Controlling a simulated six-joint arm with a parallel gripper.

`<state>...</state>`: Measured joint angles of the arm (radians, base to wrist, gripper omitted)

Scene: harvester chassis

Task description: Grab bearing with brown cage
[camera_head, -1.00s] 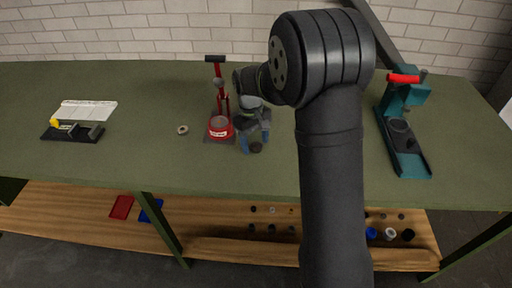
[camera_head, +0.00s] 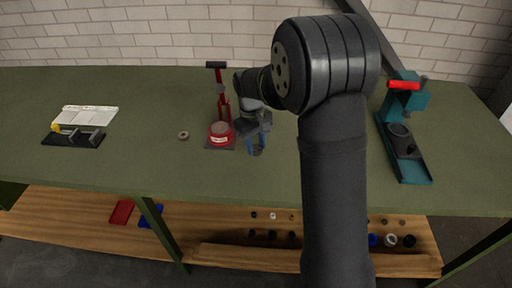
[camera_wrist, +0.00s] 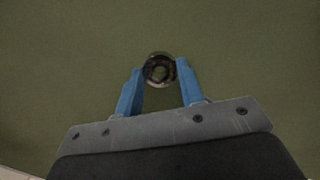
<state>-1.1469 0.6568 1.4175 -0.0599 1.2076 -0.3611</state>
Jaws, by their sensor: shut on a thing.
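My gripper (camera_wrist: 160,75) is shut on a small round bearing (camera_wrist: 159,69) in the wrist view. The bearing has a shiny metal outer ring and a dark, brownish inside; its cage colour is hard to tell. It sits between the tips of the two blue fingers. In the head view my gripper (camera_head: 257,148) is over the green table, just right of the red press; the held bearing is too small to make out there. Another ring-shaped part (camera_head: 183,135), tan and grey, lies flat on the table left of the press.
A red press (camera_head: 220,130) stands close to my gripper's left. A teal press (camera_head: 405,125) is at the right. A black fixture with a white tray (camera_head: 88,116) is at the far left. A wooden shelf (camera_head: 215,215) below holds several small parts. The table's left middle is clear.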

